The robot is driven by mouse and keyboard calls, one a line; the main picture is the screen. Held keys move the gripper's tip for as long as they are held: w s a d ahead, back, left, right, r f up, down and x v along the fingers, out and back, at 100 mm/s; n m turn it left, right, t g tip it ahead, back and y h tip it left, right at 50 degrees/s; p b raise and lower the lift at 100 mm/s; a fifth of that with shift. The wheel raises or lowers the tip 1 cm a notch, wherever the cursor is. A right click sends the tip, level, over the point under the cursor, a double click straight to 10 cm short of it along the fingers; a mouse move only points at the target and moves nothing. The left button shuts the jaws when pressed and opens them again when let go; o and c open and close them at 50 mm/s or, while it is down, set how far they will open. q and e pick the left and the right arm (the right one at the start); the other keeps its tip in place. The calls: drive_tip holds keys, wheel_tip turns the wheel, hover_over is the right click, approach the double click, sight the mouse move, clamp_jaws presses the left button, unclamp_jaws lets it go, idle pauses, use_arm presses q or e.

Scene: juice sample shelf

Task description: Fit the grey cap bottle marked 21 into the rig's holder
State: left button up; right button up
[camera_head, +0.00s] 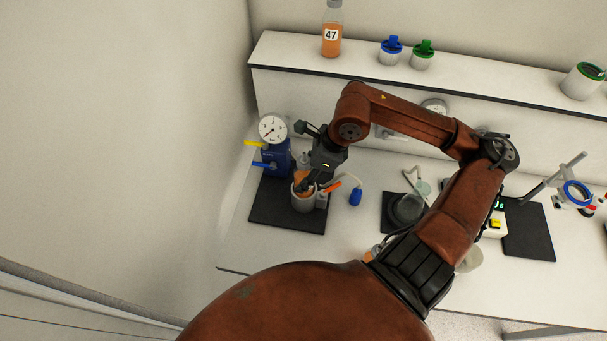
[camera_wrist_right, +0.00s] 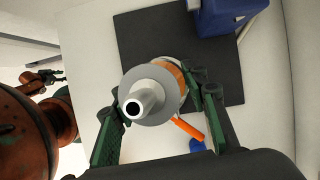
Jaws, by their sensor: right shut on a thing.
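The bottle (camera_wrist_right: 166,72) has orange contents and a grey cap (camera_wrist_right: 150,93) with a narrow spout that points at my right wrist camera. No number shows on it. My right gripper (camera_head: 311,186) is shut on it; its green fingers show on both sides of the bottle in the right wrist view (camera_wrist_right: 158,122). In the head view the gripper points down over the rig's pale round holder (camera_head: 303,205), with orange at its mouth. I cannot tell how deep the bottle sits. A small dark gripper, seemingly my left one (camera_wrist_right: 45,78), shows far off in the wrist view.
The rig stands on a black mat (camera_head: 285,222) with a blue block (camera_head: 275,160) and a dial gauge (camera_head: 272,128). Bottle 47 (camera_head: 331,36) and lidded cups stand on the shelf behind.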

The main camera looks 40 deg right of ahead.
sight(305, 169)
drive_tip(key=shift+f+b, duration=1.6)
drive_tip(key=shift+f, duration=0.25)
idle(0.6)
drive_tip(key=shift+s+r, duration=0.1)
drive_tip(key=shift+r+p, duration=1.8)
drive_tip(key=shift+r, duration=1.5)
drive_tip(key=o, duration=1.4)
drive_tip(key=shift+o, duration=0.2)
drive_tip(key=shift+d+r, duration=0.1)
drive_tip(key=shift+r, duration=0.05)
drive_tip(key=v, duration=1.1)
drive_tip(key=shift+r, duration=0.3)
